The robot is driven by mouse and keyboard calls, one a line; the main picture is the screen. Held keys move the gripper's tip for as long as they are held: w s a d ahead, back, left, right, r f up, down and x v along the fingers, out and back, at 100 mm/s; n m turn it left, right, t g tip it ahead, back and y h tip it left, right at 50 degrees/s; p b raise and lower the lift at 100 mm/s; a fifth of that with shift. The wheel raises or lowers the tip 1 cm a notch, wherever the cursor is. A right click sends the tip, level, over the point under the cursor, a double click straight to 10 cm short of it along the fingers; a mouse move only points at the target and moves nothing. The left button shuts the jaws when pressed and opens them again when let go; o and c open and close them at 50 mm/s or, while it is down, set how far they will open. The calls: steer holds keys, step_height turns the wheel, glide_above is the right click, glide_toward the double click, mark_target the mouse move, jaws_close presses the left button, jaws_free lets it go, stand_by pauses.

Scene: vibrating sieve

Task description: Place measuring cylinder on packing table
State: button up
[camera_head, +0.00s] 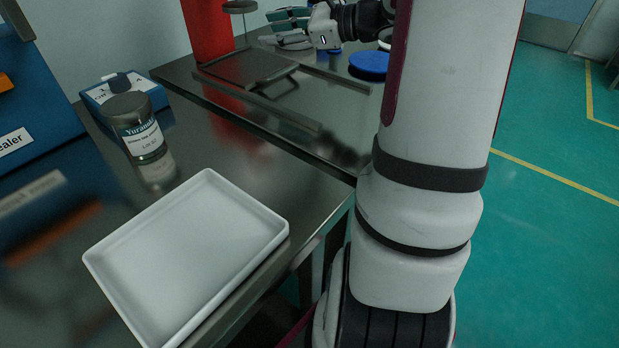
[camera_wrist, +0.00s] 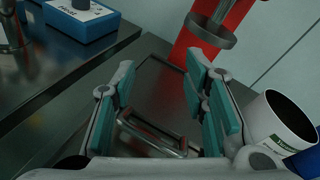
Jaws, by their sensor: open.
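My gripper (camera_head: 277,20) is at the top of the head view, near a red stand. In the wrist view its teal-padded fingers (camera_wrist: 160,75) are apart with nothing between them; a dark metal tray shows beyond. I cannot make out the measuring cylinder for certain in either view. A grey ring-shaped holder (camera_wrist: 208,32) on the red stand lies just past the right finger. The nearer steel table (camera_head: 235,158), beside the blue sealer, appears to be the packing table; a white tray (camera_head: 250,204) lies on it.
A labelled jar (camera_head: 139,135) and a blue control box (camera_head: 97,92) stand behind the white tray. The farther table holds the red stand (camera_head: 206,28), the dark metal tray (camera_head: 240,66) and a blue disc (camera_head: 370,62). A white cup (camera_wrist: 272,118) is beside my right finger.

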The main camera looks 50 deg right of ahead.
steer(key=s+a+r+n+g+y, duration=0.1)
steer(key=s+a+n+g+y, duration=0.2)
steer(key=a, duration=0.5)
steer(key=a+n+g, duration=0.2)
steer(key=a+n, duration=0.2)
steer(key=a, duration=0.4)
steer(key=s+a+f+n+g+h, duration=0.1)
steer(key=s+a+n+g, duration=0.2)
steer(key=s, duration=0.4)
steer(key=s+a+f+n+g+h, duration=0.1)
steer(key=s+a+f+n+g, duration=0.1)
steer(key=s+a+n, duration=0.4)
steer(key=s+a+f+n+g+h, duration=0.1)
steer(key=s+a+n+g, duration=0.3)
steer(key=s, duration=0.5)
steer(key=shift+a+f+n+h, duration=0.25)
steer(key=shift+a+n, duration=0.1)
steer(key=shift+a, duration=0.3)
steer(key=shift+a+f+n+h, duration=0.15)
steer(key=shift+a+f+n, duration=0.15)
steer(key=shift+a, duration=0.35)
steer(key=s+d+f+n+h, duration=0.1)
steer(key=s+n, duration=0.1)
steer(key=s+d+f+n+h, duration=0.1)
steer(key=s+d+n+h, duration=0.1)
steer(key=s, duration=0.1)
steer(key=s+d+n+h, duration=0.2)
steer(key=s, duration=0.1)
steer(key=shift+s+f, duration=0.15)
steer(key=shift+f, duration=0.25)
